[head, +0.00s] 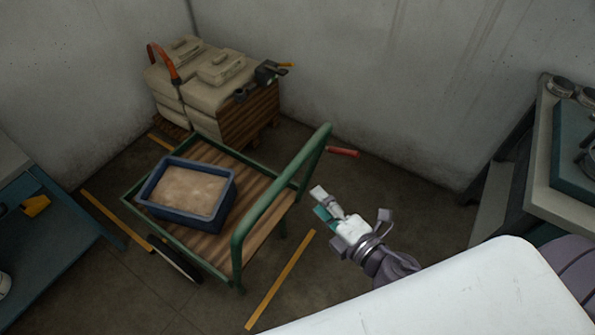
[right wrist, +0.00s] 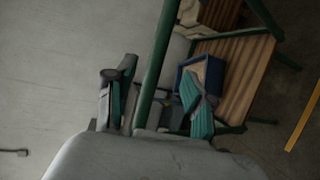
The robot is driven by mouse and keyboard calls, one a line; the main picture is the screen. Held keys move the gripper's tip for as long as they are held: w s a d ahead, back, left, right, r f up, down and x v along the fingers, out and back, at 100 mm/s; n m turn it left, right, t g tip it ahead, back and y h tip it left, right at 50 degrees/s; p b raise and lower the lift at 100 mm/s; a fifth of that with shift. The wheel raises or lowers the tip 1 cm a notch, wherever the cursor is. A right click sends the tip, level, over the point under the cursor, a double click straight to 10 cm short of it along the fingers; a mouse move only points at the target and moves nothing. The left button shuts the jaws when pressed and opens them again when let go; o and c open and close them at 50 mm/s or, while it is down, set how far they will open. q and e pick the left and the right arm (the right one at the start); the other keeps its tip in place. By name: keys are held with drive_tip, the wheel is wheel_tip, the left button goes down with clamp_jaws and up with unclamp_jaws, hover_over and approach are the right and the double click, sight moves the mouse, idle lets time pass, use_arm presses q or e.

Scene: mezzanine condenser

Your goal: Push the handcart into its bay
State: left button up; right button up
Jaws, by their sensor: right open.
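The handcart has a green frame and a slatted wooden bed (head: 235,218). A blue bin (head: 167,212) filled with tan material sits on it. Its raised green handle (head: 268,198) is on the right side, towards my right gripper (head: 322,203). That gripper is open and empty, just right of the handle in the head view. In the right wrist view, the handle bar (right wrist: 161,55) runs between the open fingers (right wrist: 160,105); contact cannot be told. Yellow floor strips lie on the cart's left (head: 116,220) and right (head: 280,280). My left gripper is out of view.
A wooden pallet (head: 250,122) loaded with pale sacks (head: 205,85) stands behind the cart in the corner. A red-handled object (head: 343,152) shows near the handle top. A blue bench (head: 50,240) is at left, a worktable (head: 560,205) at right. Floor between cart and worktable is clear.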

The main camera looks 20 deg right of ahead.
sight(293, 175)
drive_tip(key=p+x, duration=0.1)
drive_tip(key=x, duration=0.4)
drive_tip(key=shift+w+r+p, duration=0.2)
drive_tip(key=shift+w+p, duration=0.15)
drive_tip(key=p+x, duration=0.1)
drive_tip(key=x, duration=0.4)
drive_tip(key=shift+w+a+f, duration=0.15)
drive_tip(key=shift+w+f, duration=0.1)
drive_tip(key=shift+w, duration=0.05)
drive_tip(key=shift+w+a+f, duration=0.15)
drive_tip(key=shift+w+f, duration=0.05)
drive_tip(key=shift+w, duration=0.45)
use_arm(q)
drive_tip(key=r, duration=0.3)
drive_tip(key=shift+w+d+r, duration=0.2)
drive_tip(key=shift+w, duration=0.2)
use_arm(e)
drive_tip(key=shift+c, duration=0.4)
clamp_jaws()
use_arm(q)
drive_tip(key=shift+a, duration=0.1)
